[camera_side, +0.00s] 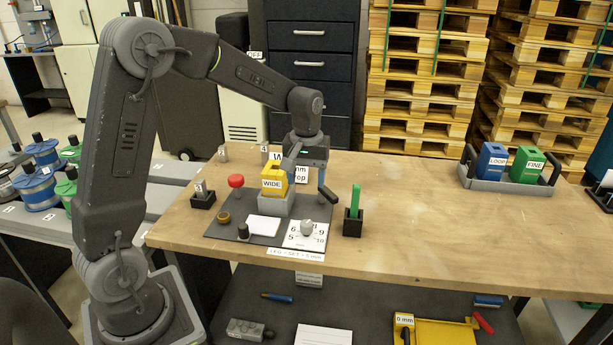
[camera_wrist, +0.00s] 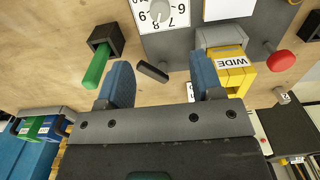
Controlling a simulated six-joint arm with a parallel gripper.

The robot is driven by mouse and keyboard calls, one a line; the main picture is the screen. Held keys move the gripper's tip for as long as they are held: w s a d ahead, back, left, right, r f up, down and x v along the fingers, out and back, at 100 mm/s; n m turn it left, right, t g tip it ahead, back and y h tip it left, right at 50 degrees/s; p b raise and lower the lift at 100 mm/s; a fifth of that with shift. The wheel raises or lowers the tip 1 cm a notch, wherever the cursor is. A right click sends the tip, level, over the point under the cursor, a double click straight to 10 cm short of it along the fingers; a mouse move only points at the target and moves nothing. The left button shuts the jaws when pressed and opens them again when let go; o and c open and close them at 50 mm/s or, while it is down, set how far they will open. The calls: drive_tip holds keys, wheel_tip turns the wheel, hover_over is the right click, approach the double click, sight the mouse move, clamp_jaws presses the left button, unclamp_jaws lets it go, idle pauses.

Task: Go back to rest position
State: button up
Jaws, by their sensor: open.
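My gripper (camera_side: 308,178) is open and empty above the back of the wooden bench, just right of the yellow WIDE block (camera_side: 273,178). The yellow block sits upright in a grey holder (camera_side: 276,206) on the dark plate. In the wrist view my two blue fingers (camera_wrist: 160,80) are spread apart. The yellow block (camera_wrist: 233,72) shows there partly behind the right finger, outside the jaws. A small black bar (camera_wrist: 152,71) shows between the fingers. Whether a finger touches the block or holder cannot be told.
A green stick (camera_side: 355,198) stands in a black holder right of the plate. A red knob (camera_side: 236,181), a dial card (camera_side: 304,236) and a white card (camera_side: 263,225) are on the plate. A grey tray (camera_side: 508,184) holds blue LOOP and green FINE blocks. The bench's front right is clear.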

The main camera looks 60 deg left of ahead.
drive_tip(key=s+d+r+m+t, duration=0.2)
drive_tip(key=s+d+r+m, duration=0.1)
drive_tip(key=s, duration=0.4)
drive_tip(key=s+d+r+m+t, duration=0.1)
drive_tip(key=s+d+r+m, duration=0.2)
drive_tip(key=s, duration=0.4)
drive_tip(key=s+d+r+m+t, duration=0.2)
drive_tip(key=s+d+r+m, duration=0.1)
drive_tip(key=s+d, duration=0.2)
drive_tip(key=shift+s+d+r+t, duration=0.3)
drive_tip(key=shift+s+r, duration=0.05)
drive_tip(key=shift+s, duration=0.7)
